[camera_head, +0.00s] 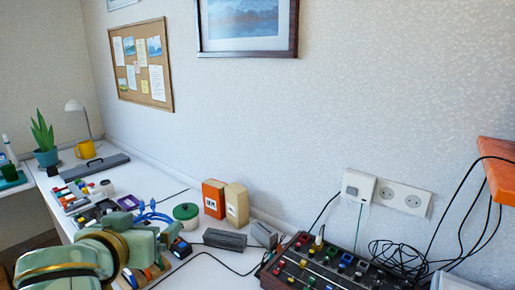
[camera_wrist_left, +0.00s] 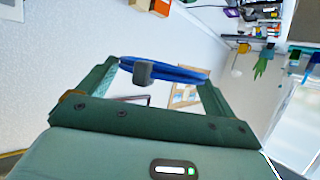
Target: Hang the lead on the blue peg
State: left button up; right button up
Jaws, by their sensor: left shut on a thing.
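My left gripper (camera_wrist_left: 161,76) is shut on the blue lead (camera_wrist_left: 180,74), which spans between its two green fingers in the left wrist view. A grey block (camera_wrist_left: 143,72) sits on or just by the lead there. In the head view the left gripper (camera_head: 150,238) is over the desk at lower left, its fingertips partly hidden by its own wrist. Blue cable loops (camera_head: 152,212) show just beyond it. I cannot make out the blue peg in either view. My right gripper is not in view.
A mixer box (camera_head: 325,265) with coloured knobs stands at lower right, with a tangled black cable (camera_head: 398,257) beside it. Black cables hang from an orange shelf (camera_head: 497,165).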

pick_arm(q)
jog(key=shift+f, duration=0.1)
jog(key=w+a+f+y, duration=0.1)
jog(key=w+a+f, duration=0.3)
jog(key=a+f, duration=1.05)
jog(key=s+d+f+m+g+h, duration=0.4)
jog(key=s+d+f+m+h, duration=0.3)
jog(key=f+m+h, duration=0.3)
jog(key=shift+s+d+f+g+h, duration=0.35)
jog(key=shift+d+f+g+h, duration=0.15)
jog(key=shift+h, duration=0.2)
